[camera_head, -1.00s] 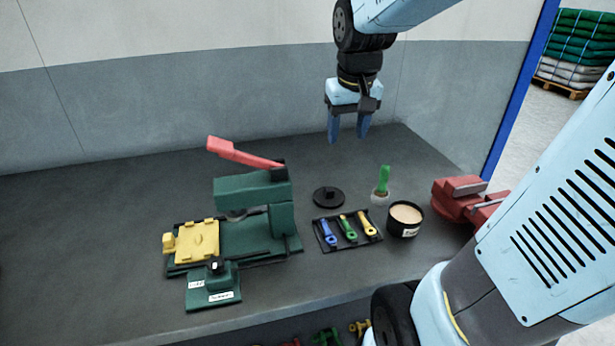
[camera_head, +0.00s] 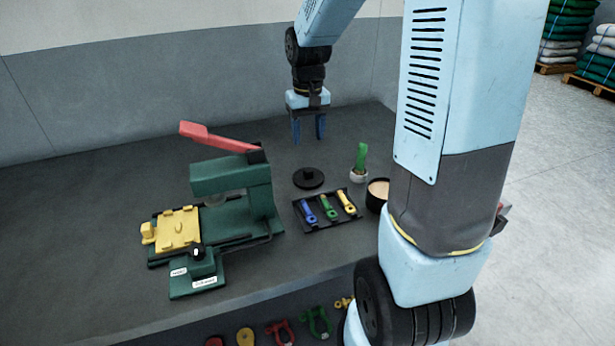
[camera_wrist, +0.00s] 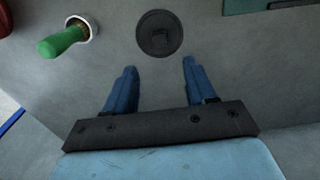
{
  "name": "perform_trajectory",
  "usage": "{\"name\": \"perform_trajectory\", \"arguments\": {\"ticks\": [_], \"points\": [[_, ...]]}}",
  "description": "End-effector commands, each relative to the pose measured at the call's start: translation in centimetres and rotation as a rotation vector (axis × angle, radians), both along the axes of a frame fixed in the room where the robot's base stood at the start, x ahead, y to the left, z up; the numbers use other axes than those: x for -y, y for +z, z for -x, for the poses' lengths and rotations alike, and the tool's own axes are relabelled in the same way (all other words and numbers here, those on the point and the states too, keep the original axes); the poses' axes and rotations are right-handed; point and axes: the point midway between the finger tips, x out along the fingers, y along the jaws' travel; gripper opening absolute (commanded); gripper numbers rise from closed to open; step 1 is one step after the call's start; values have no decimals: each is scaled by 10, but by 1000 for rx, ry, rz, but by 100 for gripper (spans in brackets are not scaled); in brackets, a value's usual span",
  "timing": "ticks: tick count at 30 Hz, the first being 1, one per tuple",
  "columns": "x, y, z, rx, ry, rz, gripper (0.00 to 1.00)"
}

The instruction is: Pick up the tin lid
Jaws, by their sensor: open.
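The tin lid (camera_head: 308,178) is a dark round disc with a raised knob in its middle. It lies flat on the grey bench, behind the tool tray. In the wrist view the lid (camera_wrist: 159,33) sits beyond the fingertips, centred between them. My gripper (camera_head: 308,138) is open and empty, pointing down above the bench and apart from the lid. Its two blue fingers also show in the wrist view (camera_wrist: 159,64). A round dark tin (camera_head: 377,194) with pale contents stands to the right, partly hidden by my arm.
A green-handled brush in a white pot (camera_head: 359,176) stands right of the lid. A black tray (camera_head: 326,222) with blue, green and yellow tools lies in front. A green press (camera_head: 233,190) with a red lever stands left. Coloured shackles (camera_head: 316,322) sit below the bench edge.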

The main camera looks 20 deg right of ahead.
Motion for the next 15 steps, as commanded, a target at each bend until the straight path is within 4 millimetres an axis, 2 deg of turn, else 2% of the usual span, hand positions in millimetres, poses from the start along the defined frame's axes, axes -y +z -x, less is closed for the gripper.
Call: {"name": "perform_trajectory", "arguments": {"ticks": [3, 7, 15], "points": [[0, -23, 1, -5, 0, 0, 55], [0, -43, 1, -5, 1, 0, 55], [0, -62, 1, -1, 0, 0, 55]]}}
